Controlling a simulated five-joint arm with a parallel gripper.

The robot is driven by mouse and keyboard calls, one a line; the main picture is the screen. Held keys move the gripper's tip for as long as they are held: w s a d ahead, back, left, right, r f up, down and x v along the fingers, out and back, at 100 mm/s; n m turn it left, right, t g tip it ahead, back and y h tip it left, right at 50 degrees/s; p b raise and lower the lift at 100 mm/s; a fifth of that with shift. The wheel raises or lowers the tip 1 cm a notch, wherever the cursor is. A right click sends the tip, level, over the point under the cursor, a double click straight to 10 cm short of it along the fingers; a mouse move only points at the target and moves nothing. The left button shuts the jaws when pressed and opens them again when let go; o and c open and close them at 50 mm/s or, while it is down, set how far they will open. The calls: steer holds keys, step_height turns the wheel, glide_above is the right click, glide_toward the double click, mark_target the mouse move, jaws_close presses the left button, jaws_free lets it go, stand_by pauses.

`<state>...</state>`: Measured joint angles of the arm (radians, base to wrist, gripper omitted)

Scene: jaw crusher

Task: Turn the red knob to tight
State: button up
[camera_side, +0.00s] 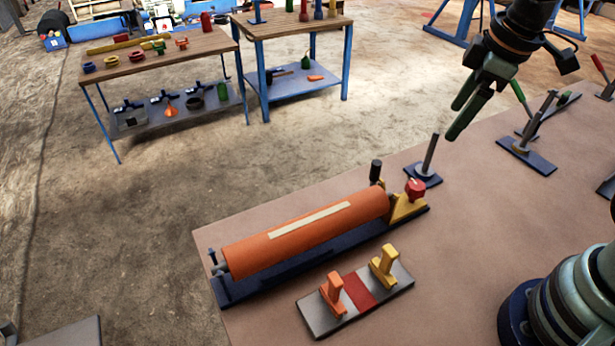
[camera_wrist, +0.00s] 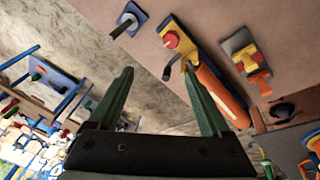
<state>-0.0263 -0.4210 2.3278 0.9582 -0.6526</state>
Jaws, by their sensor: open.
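The red knob (camera_side: 415,188) sits on a yellow bracket (camera_side: 408,207) at the right end of the orange roller (camera_side: 305,230). In the wrist view the red knob (camera_wrist: 171,40) is at upper middle, beyond my fingertips and apart from them. My gripper (camera_side: 459,118) hangs above the far side of the table, up and to the right of the knob in the side view. Its two green fingers are spread and empty, and they also show in the wrist view (camera_wrist: 158,75). I cannot read any tight marking near the knob.
A blue-based post (camera_side: 422,174) stands close behind the knob. A grey plate (camera_side: 313,316) with orange and yellow blocks lies in front of the roller. More blue-based posts (camera_side: 527,153) stand to the right. The table between knob and posts is clear.

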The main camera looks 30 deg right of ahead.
mark_target(417, 185)
steer(key=w+f+n+g, duration=0.1)
steer(key=f+n, duration=0.2)
steer(key=f, duration=0.2)
steer(key=w+a+f+n+g, duration=0.1)
steer(key=f+n, duration=0.2)
steer(key=f, duration=0.3)
steer(key=f+n+g, duration=0.1)
steer(key=f+n, duration=0.3)
steer(key=f, duration=0.2)
steer(key=shift+w+a+f, duration=0.15)
steer(key=shift+w+f, duration=0.05)
steer(key=shift+w, duration=0.2)
jaws_close()
